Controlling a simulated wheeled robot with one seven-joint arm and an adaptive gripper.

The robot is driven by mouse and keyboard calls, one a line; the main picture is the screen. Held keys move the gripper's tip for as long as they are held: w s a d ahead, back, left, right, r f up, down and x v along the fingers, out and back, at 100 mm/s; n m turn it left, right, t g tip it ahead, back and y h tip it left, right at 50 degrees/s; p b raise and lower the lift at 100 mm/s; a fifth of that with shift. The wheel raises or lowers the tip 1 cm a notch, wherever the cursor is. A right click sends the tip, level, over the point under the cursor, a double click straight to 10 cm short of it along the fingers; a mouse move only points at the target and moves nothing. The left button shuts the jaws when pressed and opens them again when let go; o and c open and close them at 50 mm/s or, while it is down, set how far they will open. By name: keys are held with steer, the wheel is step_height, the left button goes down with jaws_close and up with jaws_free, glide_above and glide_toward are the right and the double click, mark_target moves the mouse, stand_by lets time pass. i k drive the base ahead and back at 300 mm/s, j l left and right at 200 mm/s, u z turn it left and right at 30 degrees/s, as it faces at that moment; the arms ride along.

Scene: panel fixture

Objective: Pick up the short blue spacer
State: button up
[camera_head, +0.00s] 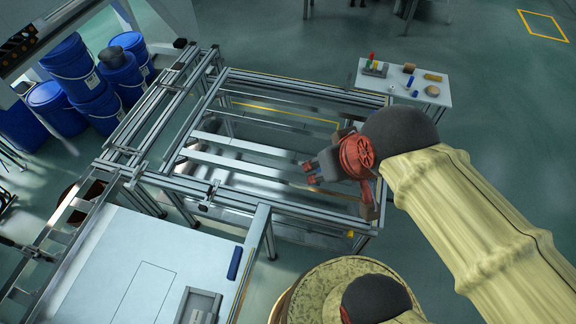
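On the small white side table (395,88) at the upper right there are two small blue pieces. One is a slim upright-looking blue piece (410,82). The other is a shorter blue piece (415,93) just in front of it, which looks like the short blue spacer, though both are tiny here. A longer blue bar (235,263) lies on the near worktable. My gripper (309,173) hangs over the metal frame, left of and nearer than the side table. Its two fingertips are apart with nothing visible between them.
The side table also holds a rack with red, yellow and green pieces (375,67), a tan block (433,77) and round tan pieces (432,91). An aluminium frame (270,185) lies below my arm. Blue drums (75,75) stand at the left. Floor beyond the side table is clear.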

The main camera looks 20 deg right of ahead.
mark_target(236, 253)
steer(key=k+l+u, duration=0.1)
steer(key=u, duration=0.3)
steer(key=k+u, duration=0.15)
steer(key=u, duration=0.3)
steer(key=k+u, duration=0.1)
steer(key=u, duration=0.3)
